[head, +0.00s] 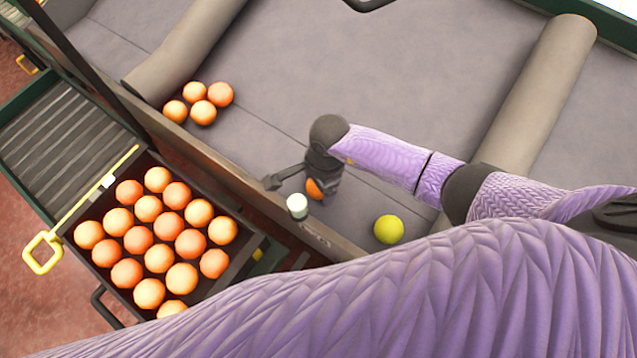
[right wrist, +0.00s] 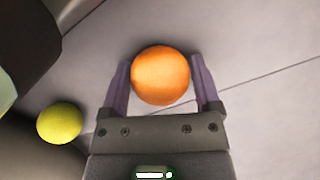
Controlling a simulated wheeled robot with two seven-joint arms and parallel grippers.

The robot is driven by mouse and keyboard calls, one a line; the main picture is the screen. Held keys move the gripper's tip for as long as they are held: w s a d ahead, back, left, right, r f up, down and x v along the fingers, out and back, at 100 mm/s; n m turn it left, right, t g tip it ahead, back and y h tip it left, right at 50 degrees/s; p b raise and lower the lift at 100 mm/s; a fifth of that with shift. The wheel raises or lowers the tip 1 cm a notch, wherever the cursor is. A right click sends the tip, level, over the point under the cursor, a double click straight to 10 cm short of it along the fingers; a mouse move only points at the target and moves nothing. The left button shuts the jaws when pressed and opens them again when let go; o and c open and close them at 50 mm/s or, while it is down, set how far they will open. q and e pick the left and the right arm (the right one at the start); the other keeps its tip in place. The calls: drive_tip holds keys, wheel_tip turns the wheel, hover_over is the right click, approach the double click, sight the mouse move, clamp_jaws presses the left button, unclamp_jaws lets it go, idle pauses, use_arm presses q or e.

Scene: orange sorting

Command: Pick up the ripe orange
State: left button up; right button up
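The orange fruit (head: 314,189) lies on the grey belt in the head view, partly hidden by my right gripper (head: 318,182). In the right wrist view, the orange (right wrist: 160,75) sits between the two fingers of my right gripper (right wrist: 162,82). The fingers stand apart on either side of it, with narrow gaps seeming to show near the tips. A yellow-green fruit (head: 388,229) lies apart on the belt, right of the gripper in the head view; it also shows at the left of the right wrist view (right wrist: 60,122). My left gripper is not in view.
Several oranges (head: 203,113) are grouped on the belt near the left roller bar (head: 185,50). A dark crate (head: 243,262) with many oranges stands beyond the belt's side rail. A white-topped post (head: 297,206) stands by that rail. The upper middle belt is clear.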

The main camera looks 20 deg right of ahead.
drive_tip(key=c, duration=0.8)
drive_tip(key=shift+r, duration=0.15)
